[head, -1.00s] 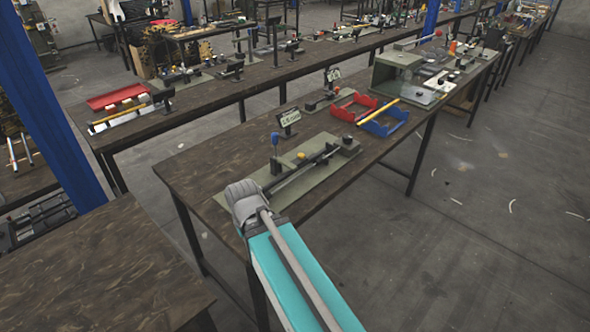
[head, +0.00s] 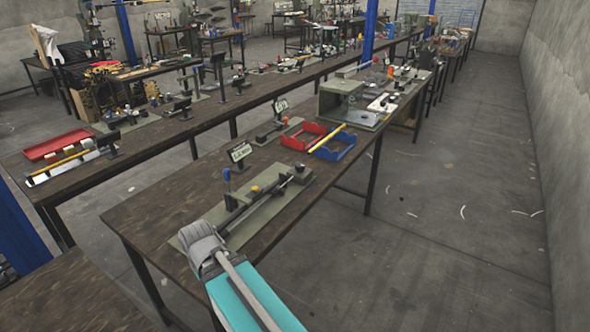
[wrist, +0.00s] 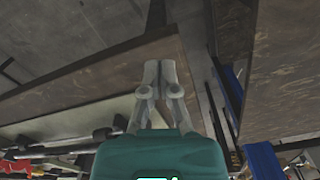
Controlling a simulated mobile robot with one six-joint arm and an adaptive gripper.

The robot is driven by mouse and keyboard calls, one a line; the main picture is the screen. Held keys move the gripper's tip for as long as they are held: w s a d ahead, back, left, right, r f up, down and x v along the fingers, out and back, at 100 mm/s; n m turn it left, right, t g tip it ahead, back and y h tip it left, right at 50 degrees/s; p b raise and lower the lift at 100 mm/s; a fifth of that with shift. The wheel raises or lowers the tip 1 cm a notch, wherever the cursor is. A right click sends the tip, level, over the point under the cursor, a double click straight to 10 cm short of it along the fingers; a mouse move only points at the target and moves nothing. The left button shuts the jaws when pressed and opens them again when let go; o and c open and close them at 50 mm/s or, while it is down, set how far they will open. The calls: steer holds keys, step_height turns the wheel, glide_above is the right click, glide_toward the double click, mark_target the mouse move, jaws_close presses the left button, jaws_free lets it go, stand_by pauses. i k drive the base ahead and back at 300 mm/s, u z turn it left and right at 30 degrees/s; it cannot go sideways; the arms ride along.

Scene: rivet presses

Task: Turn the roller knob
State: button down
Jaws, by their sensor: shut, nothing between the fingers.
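A press fixture stands on a green base plate (head: 238,238) at the near end of the middle bench. It carries a long dark rod (head: 264,197), a blue knob (head: 227,174) on a post, a yellow knob (head: 255,190) and a dark block (head: 300,175) at its right end. I cannot tell which part is the roller knob. My gripper (wrist: 160,72) is shut and empty in the wrist view, beside the green plate (wrist: 65,131) and apart from the rod parts at lower left. In the head view my arm hides the plate's near corner, and the fingertips cannot be made out.
A small sign (head: 240,152) stands behind the fixture. A red bin (head: 303,136) and a blue bin (head: 334,146) sit farther along the bench, with a green housing (head: 340,101) beyond. The bench (head: 145,211) is bare left of the plate. Open floor lies to the right.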

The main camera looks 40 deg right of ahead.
mark_target(300, 167)
steer(key=z, duration=0.75)
steer(key=i, duration=0.65)
steer(key=z, duration=1)
